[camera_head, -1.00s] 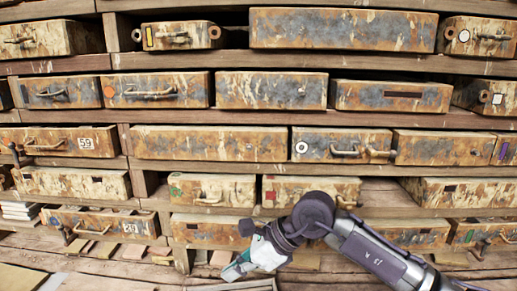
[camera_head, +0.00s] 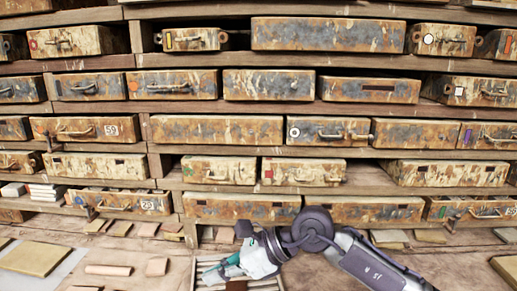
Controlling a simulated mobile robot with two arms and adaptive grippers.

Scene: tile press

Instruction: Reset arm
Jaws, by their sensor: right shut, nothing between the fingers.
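My right arm comes in from the lower right and bends at a dark grey joint in front of the lowest drawers. My right gripper (camera_head: 216,272) has teal parts and points down to the left, at the bottom of the picture. It is shut and holds nothing. It is over or beside a slatted grey rack (camera_head: 262,284), and I cannot tell whether it touches it. My left gripper is not in view.
Rusty drawers (camera_head: 215,130) with handles fill the shelves behind. On the wooden bench (camera_head: 140,258) lie a greenish tile (camera_head: 33,258), a tan bar (camera_head: 108,270) and a small tan piece (camera_head: 157,267). White tiles (camera_head: 44,192) are stacked at the left.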

